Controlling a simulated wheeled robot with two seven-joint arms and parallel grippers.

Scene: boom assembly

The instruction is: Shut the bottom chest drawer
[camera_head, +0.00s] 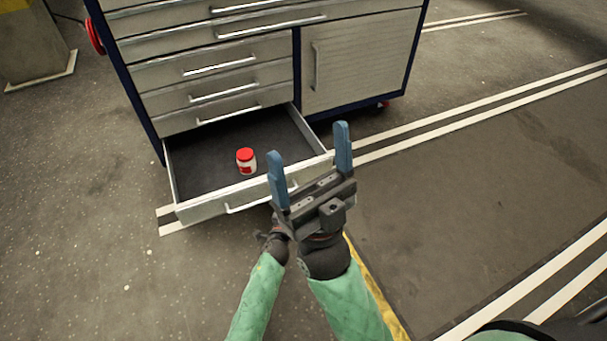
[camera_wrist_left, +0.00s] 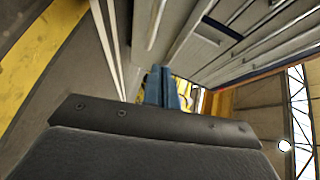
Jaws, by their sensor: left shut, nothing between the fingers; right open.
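The bottom chest drawer (camera_head: 205,209) stands pulled out of the grey chest (camera_head: 215,75), with a dark floor inside. A white jar with a red lid (camera_head: 246,161) stands in it. My right gripper (camera_head: 307,142) is open, its two blue fingers spread and pointing up in the picture, over the right end of the drawer front. Nothing shows between them. The right gripper hides that part of the drawer front. My left wrist (camera_head: 275,242) is just left of it, and its fingers are hidden in the head view. In the left wrist view my left gripper (camera_wrist_left: 162,88) is shut, its blue fingers together and empty.
The upper drawers (camera_head: 222,90) and the cabinet door (camera_head: 360,62) on the right are shut. A red caster (camera_head: 385,104) shows under the chest. The floor (camera_head: 480,170) right of the drawer is clear, with white lines.

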